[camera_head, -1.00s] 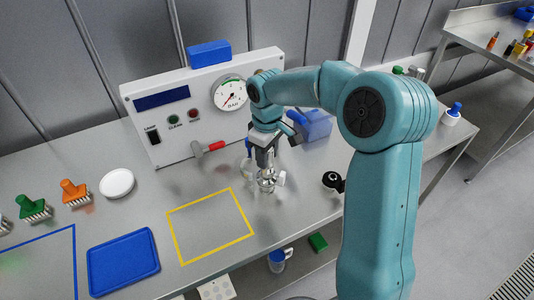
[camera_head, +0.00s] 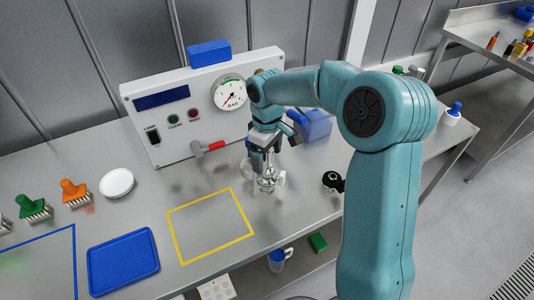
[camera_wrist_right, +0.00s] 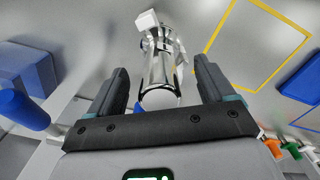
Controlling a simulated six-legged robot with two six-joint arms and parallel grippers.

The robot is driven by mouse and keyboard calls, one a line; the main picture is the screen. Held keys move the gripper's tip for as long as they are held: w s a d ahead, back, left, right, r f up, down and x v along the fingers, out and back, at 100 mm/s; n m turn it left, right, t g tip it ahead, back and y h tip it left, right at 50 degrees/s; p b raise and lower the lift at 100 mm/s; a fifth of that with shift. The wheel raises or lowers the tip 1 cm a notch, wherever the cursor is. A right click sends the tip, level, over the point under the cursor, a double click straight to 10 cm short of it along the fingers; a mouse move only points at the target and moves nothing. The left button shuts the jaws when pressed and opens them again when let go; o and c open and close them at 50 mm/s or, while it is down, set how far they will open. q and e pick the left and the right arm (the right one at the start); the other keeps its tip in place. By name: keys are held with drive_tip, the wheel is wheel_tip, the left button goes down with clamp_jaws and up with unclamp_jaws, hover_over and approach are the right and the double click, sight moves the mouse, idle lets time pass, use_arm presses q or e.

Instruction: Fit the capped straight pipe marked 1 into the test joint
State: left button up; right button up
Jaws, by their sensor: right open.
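My right gripper (camera_head: 264,168) reaches down over a shiny metal pipe assembly (camera_head: 268,184) that stands on the bench in front of the test panel. In the right wrist view the open fingers (camera_wrist_right: 161,70) stand on either side of a bright metal tube (camera_wrist_right: 158,72), with gaps visible beside it. A white wing-like part (camera_wrist_right: 147,20) shows at the tube's far end. I cannot tell where the pipe ends and the test joint begins, and no mark 1 is readable. My left gripper is not in view.
The test panel (camera_head: 180,122) has a gauge (camera_head: 230,93) and a red-handled valve (camera_head: 214,146). A blue box (camera_head: 314,125) stands behind the gripper, a black round part (camera_head: 333,181) to its right. A yellow outline (camera_head: 183,238) is empty. A blue tray (camera_head: 123,263) lies front left.

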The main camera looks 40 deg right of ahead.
drive_tip(key=shift+r, duration=0.1)
idle(0.4)
wheel_tip(320, 180, up, 7)
drive_tip(key=p, duration=0.5)
drive_tip(key=shift+p, duration=0.4)
drive_tip(key=shift+w+r, duration=0.1)
drive_tip(key=shift+r, duration=0.15)
wheel_tip(320, 180, up, 16)
drive_tip(key=shift+f, duration=0.2)
